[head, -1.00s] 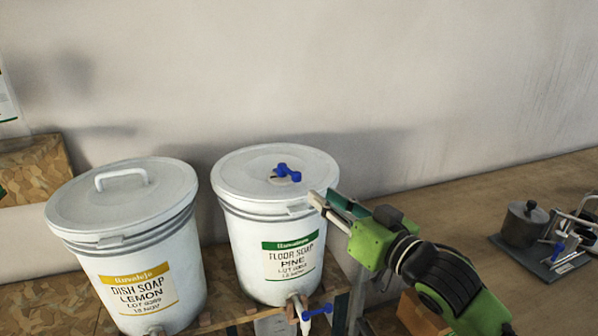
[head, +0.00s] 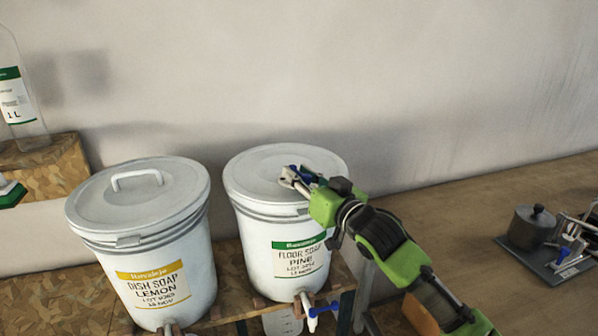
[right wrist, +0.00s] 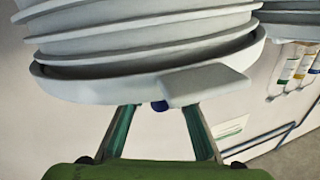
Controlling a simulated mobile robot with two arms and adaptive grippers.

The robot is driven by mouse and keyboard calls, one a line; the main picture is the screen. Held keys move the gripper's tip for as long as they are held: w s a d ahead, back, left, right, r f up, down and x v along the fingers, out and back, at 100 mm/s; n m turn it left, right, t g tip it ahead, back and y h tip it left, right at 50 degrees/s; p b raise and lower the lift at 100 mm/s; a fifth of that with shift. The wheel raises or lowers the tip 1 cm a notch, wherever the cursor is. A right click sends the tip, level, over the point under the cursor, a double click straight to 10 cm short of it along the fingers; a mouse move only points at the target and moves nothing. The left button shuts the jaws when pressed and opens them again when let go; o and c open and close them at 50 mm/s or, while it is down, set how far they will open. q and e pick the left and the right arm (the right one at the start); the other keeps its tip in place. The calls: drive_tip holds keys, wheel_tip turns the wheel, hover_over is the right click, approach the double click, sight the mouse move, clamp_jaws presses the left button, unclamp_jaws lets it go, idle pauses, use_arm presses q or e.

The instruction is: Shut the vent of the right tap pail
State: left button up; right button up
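The right tap pail (head: 262,240) is white, with a green "Floor Soap Pine" label and a closed lid (head: 262,165). On the lid is the blue vent, now mostly hidden behind my right gripper (head: 292,178) in the head view. My right gripper is over the right part of the lid. In the right wrist view its two fingers (right wrist: 160,118) stand apart below the lid rim (right wrist: 100,85). A small blue piece of the vent (right wrist: 160,106) shows between the fingertips; I cannot tell whether they touch it.
A "Dish Soap Lemon" pail (head: 150,255) with a white lid handle stands close on the left. A blue-handled tap (head: 318,309) juts from the right pail's front. A bottle (head: 20,105) stands on a block at left. A grey pot (head: 531,227) sits far right; the wooden counter between is clear.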

drive_tip(key=shift+w+a, duration=0.1)
drive_tip(key=shift+c, duration=0.4)
clamp_jaws()
idle(0.3)
